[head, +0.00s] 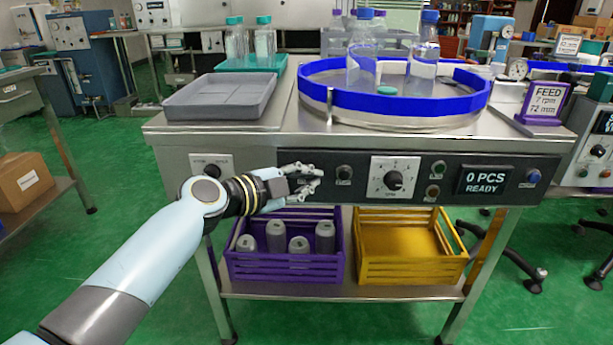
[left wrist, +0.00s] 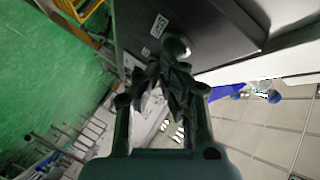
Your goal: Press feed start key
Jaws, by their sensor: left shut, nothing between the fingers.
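My left gripper (head: 318,178) is shut and empty in front of the dark control panel (head: 455,160) on the machine's front. Its fingers point right, toward a round dark key (head: 344,172) just beside the fingertips. In the left wrist view the shut fingertips (left wrist: 165,68) lie close to a round grey key (left wrist: 179,46) with a small white label (left wrist: 158,26) beside it. I cannot tell whether they touch the key. The display (head: 485,180) reads "0 PCS READY". My right gripper is not in view.
A dial knob (head: 394,181), two small keys (head: 438,167) and a blue key (head: 533,177) sit farther right. Above are a grey tray (head: 220,96) and a blue-rimmed turntable (head: 395,103) with bottles. A purple crate (head: 285,267) and yellow crate (head: 410,272) stand below.

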